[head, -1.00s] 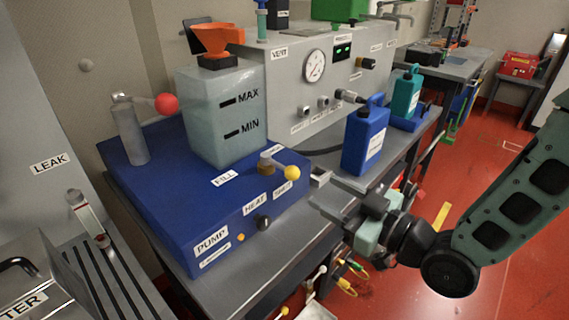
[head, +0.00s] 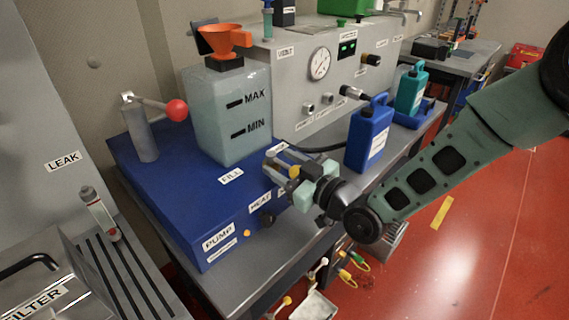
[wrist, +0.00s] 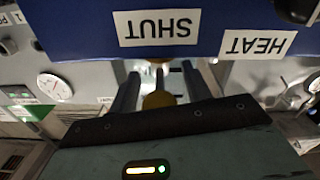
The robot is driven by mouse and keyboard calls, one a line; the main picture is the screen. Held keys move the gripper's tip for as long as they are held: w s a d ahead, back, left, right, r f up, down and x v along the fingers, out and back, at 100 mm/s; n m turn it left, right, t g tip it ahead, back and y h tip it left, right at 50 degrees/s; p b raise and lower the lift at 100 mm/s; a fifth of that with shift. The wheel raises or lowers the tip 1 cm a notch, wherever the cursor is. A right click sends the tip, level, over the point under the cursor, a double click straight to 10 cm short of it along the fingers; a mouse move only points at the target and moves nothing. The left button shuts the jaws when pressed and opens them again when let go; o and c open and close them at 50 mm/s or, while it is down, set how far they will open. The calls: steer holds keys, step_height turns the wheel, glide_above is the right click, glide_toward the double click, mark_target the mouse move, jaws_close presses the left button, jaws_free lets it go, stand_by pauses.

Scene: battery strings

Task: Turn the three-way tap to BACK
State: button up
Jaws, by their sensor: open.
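The three-way tap on the blue pump unit (head: 190,205) has a yellow ball-ended lever (head: 294,172), mostly covered by my gripper in the head view. In the wrist view the yellow ball (wrist: 158,99) shows between my two fingers, with a gap on each side. My gripper (head: 277,163) is open and reaches over the unit's right end at the tap. The wrist view shows the SHUT label (wrist: 155,28) and the HEAT label (wrist: 258,43) upside down on the blue face. I cannot make out a BACK label. The tap's body is mostly hidden.
A translucent tank (head: 228,115) with an orange funnel (head: 224,40) stands just behind my gripper. A red-knobbed lever (head: 176,110) is at left. A blue bottle (head: 368,135) stands close on the right, with a grey gauge panel (head: 300,80) behind.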

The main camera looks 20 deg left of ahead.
jaws_close()
